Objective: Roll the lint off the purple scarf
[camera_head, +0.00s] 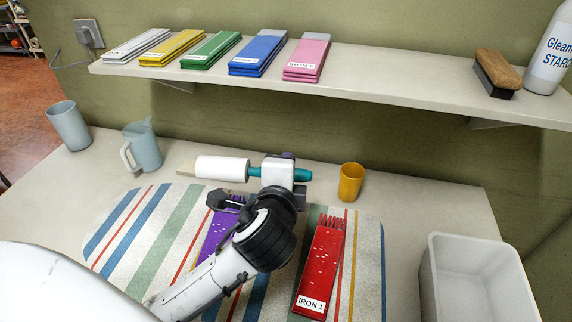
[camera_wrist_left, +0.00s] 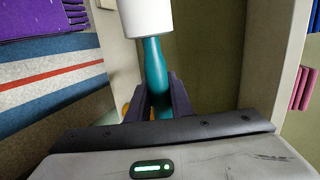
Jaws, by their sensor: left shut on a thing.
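The purple scarf (camera_head: 222,226) lies folded on the striped mat, with white specks on it. My left arm covers much of it; in the left wrist view its fringed end (camera_wrist_left: 65,20) shows at upper left. My left gripper (camera_head: 290,172) is shut on the teal handle of the lint roller (camera_head: 222,168) and holds it beyond the scarf, near the mat's far edge. The roller's white head points left. The handle (camera_wrist_left: 154,65) also shows between the fingers in the left wrist view. My right gripper is not in view.
A red scarf (camera_head: 320,262) labelled "IRON 1" lies on the striped mat (camera_head: 110,232), with white specks. A yellow cup (camera_head: 351,182), a jug (camera_head: 143,148) and a grey cup (camera_head: 69,126) stand behind. A white bin (camera_head: 432,285) is at right. The shelf (camera_head: 400,90) holds folded scarves, a brush and a starch bottle.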

